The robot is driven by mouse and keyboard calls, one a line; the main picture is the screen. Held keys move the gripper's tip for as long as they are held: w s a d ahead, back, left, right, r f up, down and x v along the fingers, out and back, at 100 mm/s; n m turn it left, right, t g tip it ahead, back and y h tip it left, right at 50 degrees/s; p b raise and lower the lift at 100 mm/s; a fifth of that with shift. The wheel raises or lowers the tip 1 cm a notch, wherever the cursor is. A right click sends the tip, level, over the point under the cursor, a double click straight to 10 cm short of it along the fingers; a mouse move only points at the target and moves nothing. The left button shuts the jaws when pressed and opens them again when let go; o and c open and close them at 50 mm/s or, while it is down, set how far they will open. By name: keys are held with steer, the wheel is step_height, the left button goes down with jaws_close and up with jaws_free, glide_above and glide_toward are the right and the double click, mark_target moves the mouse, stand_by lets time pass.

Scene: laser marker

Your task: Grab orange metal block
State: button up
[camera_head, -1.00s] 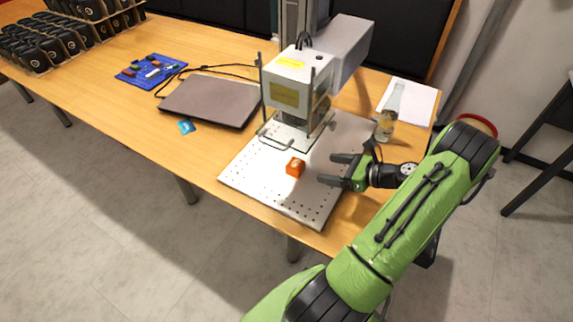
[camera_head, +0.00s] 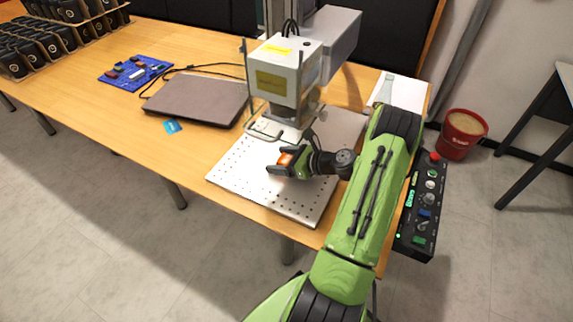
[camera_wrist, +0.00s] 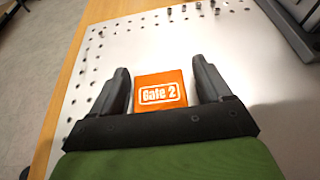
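The orange metal block (camera_wrist: 161,91) lies between the two black fingers of my gripper (camera_wrist: 160,88) in the wrist view, with white lettering that looks like "Gate 2". A gap shows between the block and each finger, so the gripper is open around it. In the head view, the block (camera_head: 286,158) shows as a small orange patch, partly hidden by my gripper (camera_head: 282,163). It is over the perforated white plate (camera_head: 240,172) of the laser marker.
The laser marker head (camera_head: 284,72) stands just behind the block. A closed laptop (camera_head: 198,98), a blue card (camera_head: 172,127) and a blue board (camera_head: 135,72) lie to the left. A control box (camera_head: 425,210) and a red bucket (camera_head: 462,132) are at the right. The plate's front left is clear.

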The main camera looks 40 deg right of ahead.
steer(key=c, duration=1.1)
steer(key=shift+r, duration=0.1)
